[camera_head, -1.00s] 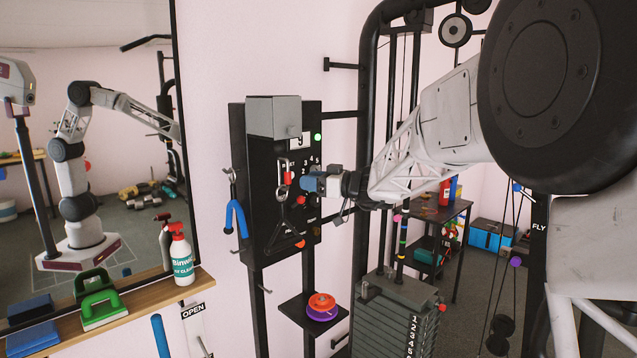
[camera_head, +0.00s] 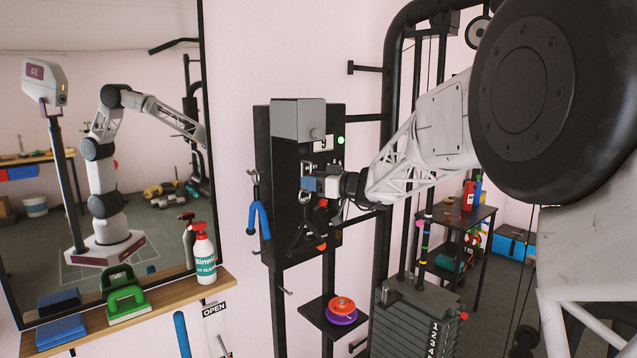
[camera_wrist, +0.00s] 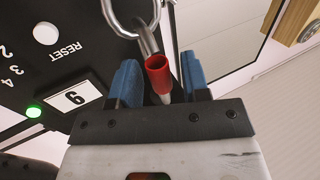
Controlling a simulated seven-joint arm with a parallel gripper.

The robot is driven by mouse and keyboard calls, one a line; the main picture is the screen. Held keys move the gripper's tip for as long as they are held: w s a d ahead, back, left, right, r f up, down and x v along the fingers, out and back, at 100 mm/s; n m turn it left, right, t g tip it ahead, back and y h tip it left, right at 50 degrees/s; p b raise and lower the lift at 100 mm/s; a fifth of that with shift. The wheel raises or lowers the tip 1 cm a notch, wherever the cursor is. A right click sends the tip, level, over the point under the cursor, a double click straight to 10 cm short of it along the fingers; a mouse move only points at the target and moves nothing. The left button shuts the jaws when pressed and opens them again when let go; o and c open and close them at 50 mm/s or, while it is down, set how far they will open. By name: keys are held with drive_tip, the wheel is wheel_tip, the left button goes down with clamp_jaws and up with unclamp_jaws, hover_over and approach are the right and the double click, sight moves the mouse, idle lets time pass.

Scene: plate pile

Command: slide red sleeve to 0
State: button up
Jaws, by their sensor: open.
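The red sleeve (camera_wrist: 157,76) is a short, hollow tube on a metal carabiner link (camera_wrist: 148,38) in front of the black panel (camera_wrist: 48,75). My gripper (camera_wrist: 160,78) is open, with one blue jaw on each side of the sleeve and gaps showing beside it. In the head view my gripper (camera_head: 312,184) is at the front of the panel and hides the sleeve. The panel's small white display (camera_wrist: 74,97) appears upside down in the wrist view and reads 9. A green light (camera_wrist: 33,111) is lit beside it.
A round white RESET button (camera_wrist: 46,33) and printed numbers are on the panel. Below is a small shelf with orange and purple discs (camera_head: 341,310). A weight stack (camera_head: 415,320) stands to the right.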

drive_tip(key=shift+w+a, duration=0.15)
drive_tip(key=shift+a, duration=0.15)
drive_tip(key=shift+c, duration=0.4)
clamp_jaws()
drive_tip(key=shift+r, duration=1.2)
idle(0.5)
drive_tip(key=shift+o, duration=1.1)
unclamp_jaws()
drive_tip(key=shift+d, duration=0.1)
drive_tip(key=v, duration=0.7)
drive_tip(key=shift+d, duration=0.3)
drive_tip(key=shift+s, duration=0.2)
